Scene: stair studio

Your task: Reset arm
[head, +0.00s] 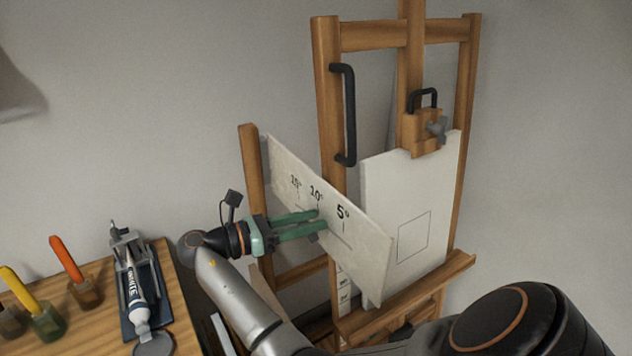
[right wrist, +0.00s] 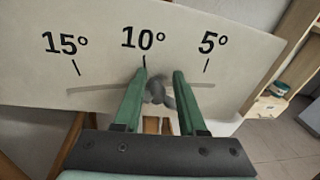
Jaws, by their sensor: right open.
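My right gripper (head: 322,220) has green fingers and is open in front of a pale angle board (head: 365,245) marked 15°, 10° and 5°. In the right wrist view, the fingers (right wrist: 162,80) stand apart below the 10° mark, with a grey knob (right wrist: 158,92) between them. The knob is partly hidden by the fingers, and I cannot tell whether they touch it. The board (right wrist: 232,52) has a curved slot under its marks. My left gripper is not in view.
A wooden easel (head: 327,100) with a black handle (head: 350,115) holds a white canvas (head: 430,190) under a clamp (head: 427,130). At left, a wooden table (head: 90,335) carries a paint tube (head: 136,285) in a black device, and orange (head: 65,255) and yellow (head: 18,287) handled tools in holders.

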